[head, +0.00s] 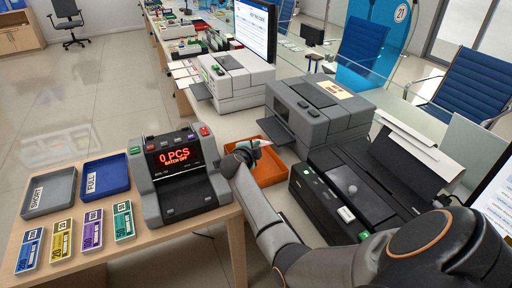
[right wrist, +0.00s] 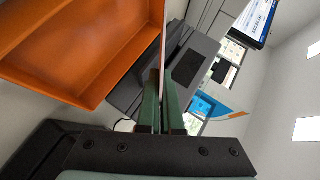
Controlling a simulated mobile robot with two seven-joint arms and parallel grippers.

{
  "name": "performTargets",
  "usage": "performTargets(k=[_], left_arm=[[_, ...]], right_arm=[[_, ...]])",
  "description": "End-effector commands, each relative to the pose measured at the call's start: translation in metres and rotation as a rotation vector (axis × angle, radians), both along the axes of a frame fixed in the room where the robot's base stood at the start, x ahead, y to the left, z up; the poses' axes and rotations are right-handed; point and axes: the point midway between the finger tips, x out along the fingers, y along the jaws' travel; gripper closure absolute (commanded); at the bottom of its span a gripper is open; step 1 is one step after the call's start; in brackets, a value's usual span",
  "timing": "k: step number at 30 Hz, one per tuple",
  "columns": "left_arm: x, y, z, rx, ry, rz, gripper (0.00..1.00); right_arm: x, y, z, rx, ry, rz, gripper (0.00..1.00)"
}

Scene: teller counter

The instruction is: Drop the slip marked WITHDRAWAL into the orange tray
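My right gripper (head: 251,147) is above the left part of the orange tray (head: 272,178) in the head view. It is shut on a thin white slip (head: 264,143), which sticks out from the fingertips. In the right wrist view the slip (right wrist: 163,45) shows edge-on between the green fingers (right wrist: 165,100), so its marking cannot be read. The orange tray (right wrist: 95,92) fills the upper left of that view, apart from the fingers. My left gripper is out of view.
A note counter (head: 175,178) stands left of the tray, and a grey machine (head: 318,115) stands behind it. A black printer (head: 345,190) is at the right. Blue (head: 104,178) and grey (head: 48,192) trays and several banknote bundles (head: 92,230) lie at the left.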

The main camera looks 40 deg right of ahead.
Motion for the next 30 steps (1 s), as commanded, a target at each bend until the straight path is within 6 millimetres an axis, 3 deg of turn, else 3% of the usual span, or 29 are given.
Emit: performTargets(k=[15,28,30], left_arm=[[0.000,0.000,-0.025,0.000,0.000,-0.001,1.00],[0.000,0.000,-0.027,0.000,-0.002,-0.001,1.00],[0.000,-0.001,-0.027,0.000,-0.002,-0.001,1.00]], right_arm=[[0.000,0.000,-0.042,-0.001,0.001,0.000,1.00],[0.000,0.000,-0.047,0.000,-0.001,0.001,1.00],[0.000,0.000,-0.047,-0.001,-0.001,0.000,0.91]])
